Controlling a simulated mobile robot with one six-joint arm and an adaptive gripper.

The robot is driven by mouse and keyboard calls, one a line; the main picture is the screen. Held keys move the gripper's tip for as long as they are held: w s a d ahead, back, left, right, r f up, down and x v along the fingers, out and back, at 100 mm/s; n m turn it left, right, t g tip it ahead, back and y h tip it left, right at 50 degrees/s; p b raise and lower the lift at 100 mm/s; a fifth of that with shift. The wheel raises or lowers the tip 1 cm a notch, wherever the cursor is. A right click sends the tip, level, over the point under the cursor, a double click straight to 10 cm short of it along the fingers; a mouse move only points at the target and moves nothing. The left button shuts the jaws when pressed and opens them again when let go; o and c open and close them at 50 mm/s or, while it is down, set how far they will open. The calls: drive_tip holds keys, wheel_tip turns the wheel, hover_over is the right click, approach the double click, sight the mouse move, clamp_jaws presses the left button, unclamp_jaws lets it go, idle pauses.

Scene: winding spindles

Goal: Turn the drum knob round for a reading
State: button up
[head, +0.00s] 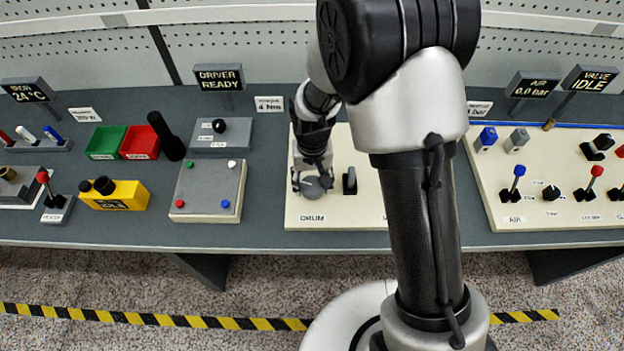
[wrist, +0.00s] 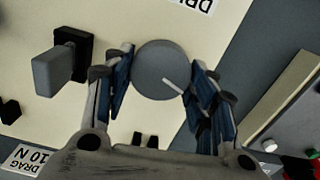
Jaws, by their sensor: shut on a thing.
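The drum knob (head: 314,188) is a round grey knob on the cream panel (head: 346,218), above the label reading DRUM (head: 312,218). In the wrist view the knob (wrist: 157,68) shows from above, with a white pointer line toward its lower right. My gripper (head: 313,180) reaches down over it, with one finger on each side. The wrist view shows my gripper (wrist: 160,78) closed on the knob's sides. The fingers' exact contact points are partly hidden.
A dark switch with a grey lever (wrist: 55,68) stands beside the knob. A grey box (head: 208,190) with coloured buttons and a yellow box (head: 113,195) stand to the left. My arm hides part of the cream panel.

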drive_tip(key=m, duration=0.4)
drive_tip(key=shift+m, duration=0.3)
drive_tip(key=m+p, duration=0.1)
drive_tip(key=m, duration=0.3)
drive_tip(key=shift+d+m, duration=0.1)
drive_tip(key=shift+m, duration=0.2)
drive_tip(key=m, duration=0.4)
drive_tip(key=shift+s, duration=0.1)
drive_tip(key=shift+m, duration=2.3)
drive_tip(key=o, duration=1)
drive_tip(key=shift+o, duration=0.2)
